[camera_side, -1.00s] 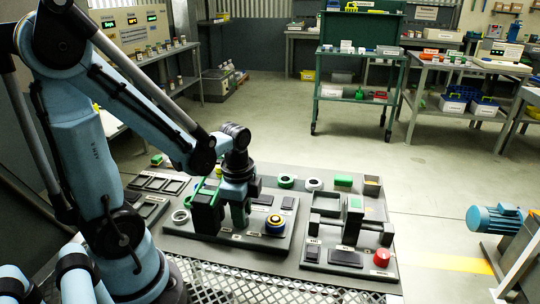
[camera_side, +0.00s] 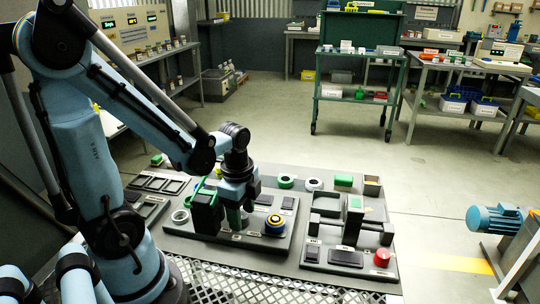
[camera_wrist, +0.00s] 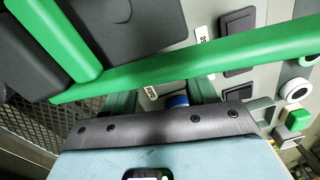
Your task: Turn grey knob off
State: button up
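My gripper (camera_side: 237,222) points down over the left panel (camera_side: 262,248), beside a black block with a green frame (camera_side: 207,212). In the wrist view, its two teal fingers (camera_wrist: 165,103) stand apart with a gap between them, and I see nothing gripped. A small blue part (camera_wrist: 178,101) shows in that gap, beyond the fingers.
A right panel (camera_side: 318,266) carries a red round knob (camera_side: 382,257) and a green-topped block (camera_side: 355,204). The long green bar (camera_wrist: 200,65) crosses close in front of the fingers in the wrist view. Green and white rings (camera_side: 314,184) lie behind the panels.

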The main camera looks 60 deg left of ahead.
aim_at(243, 217)
dwell(0.3)
notch_tip(243, 217, up, 12)
jog(key=shift+s+d, duration=0.15)
jog(key=shift+s, duration=0.1)
dwell(0.7)
jog(key=w+d+f+n+t, duration=0.1)
jog(key=w+d+n+t, duration=0.3)
jog(key=n, duration=0.7)
jog(key=d+t, duration=0.2)
jog(key=d, duration=0.1)
jog(key=shift+w+d+t, duration=0.2)
jog(key=shift+w+t, duration=0.05)
jog(key=shift+t, duration=0.15)
